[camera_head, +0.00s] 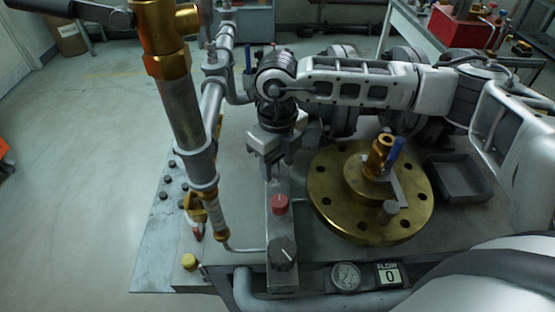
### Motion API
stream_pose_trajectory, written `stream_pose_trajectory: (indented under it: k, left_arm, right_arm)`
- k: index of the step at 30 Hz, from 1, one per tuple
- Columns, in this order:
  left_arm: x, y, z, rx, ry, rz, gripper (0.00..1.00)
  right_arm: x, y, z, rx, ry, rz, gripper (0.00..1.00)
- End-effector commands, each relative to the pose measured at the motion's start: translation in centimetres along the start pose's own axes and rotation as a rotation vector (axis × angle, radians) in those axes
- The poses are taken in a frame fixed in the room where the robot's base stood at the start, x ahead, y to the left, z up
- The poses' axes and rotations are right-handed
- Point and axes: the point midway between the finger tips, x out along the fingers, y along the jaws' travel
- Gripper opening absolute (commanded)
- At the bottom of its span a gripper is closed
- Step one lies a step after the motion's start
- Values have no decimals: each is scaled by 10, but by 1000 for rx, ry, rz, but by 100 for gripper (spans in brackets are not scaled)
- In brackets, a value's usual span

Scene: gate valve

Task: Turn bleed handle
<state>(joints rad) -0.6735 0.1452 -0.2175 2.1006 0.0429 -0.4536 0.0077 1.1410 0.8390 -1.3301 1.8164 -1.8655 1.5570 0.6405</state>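I cannot tell for certain which part is the bleed handle. Another candidate is a small brass fitting (195,207) low on the vertical pipe at left. My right gripper (273,158) points down over the far end of a grey control block (283,222), left of the flange and apart from the blue handle. Its fingertips are too dark and small to tell whether they are open. My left gripper is not in view.
The block carries a red button (280,204) and a black knob (283,252). A thick pipe (182,115) with a brass top and dark lever (78,10) rises at left. A gauge (345,276) and flow display (389,275) sit in front. A dark tray (458,180) lies right.

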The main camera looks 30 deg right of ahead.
Motion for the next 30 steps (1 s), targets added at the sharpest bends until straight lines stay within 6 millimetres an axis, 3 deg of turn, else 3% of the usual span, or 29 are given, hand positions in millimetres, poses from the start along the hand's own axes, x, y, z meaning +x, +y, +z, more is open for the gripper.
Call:
stream_pose_trajectory:
  k: [1, 3, 16, 30]
  left_arm:
    - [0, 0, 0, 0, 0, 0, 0]
    - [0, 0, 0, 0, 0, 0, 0]
    - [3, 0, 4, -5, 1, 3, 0]
    - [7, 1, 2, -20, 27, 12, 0]
  right_arm:
    - [0, 0, 0, 0, 0, 0, 31]
    - [0, 0, 0, 0, 0, 0, 17]
    - [1, 0, 0, 78, 0, 1, 17]
    - [0, 0, 1, 445, -2, 1, 17]
